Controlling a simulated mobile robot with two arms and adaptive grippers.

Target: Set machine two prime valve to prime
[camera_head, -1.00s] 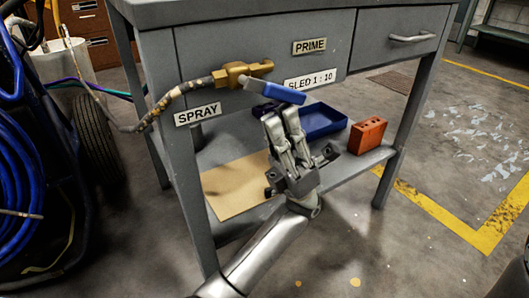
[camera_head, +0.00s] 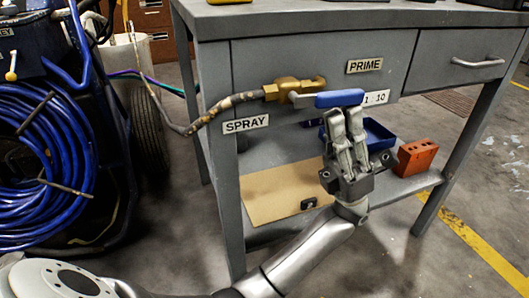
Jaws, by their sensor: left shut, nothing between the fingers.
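A brass valve (camera_head: 290,90) with a blue lever handle (camera_head: 339,98) is on the front of a grey workbench. The handle points right, close to level, between the PRIME label (camera_head: 364,65) above and the SPRAY label (camera_head: 246,124) at lower left. It covers part of a white label (camera_head: 376,98) ending in "1 : 10". My left gripper (camera_head: 345,112) is shut and empty, pointing up. Its fingertips are right at the underside of the handle; I cannot tell if they touch. My right gripper is not in view.
A hose (camera_head: 205,120) runs left from the valve. A blue tray (camera_head: 378,134), an orange-red block (camera_head: 416,157) and a brown sheet (camera_head: 270,192) lie on the lower shelf. A machine with coiled blue hose (camera_head: 40,150) stands at left. Floor (camera_head: 400,262) is clear at lower right.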

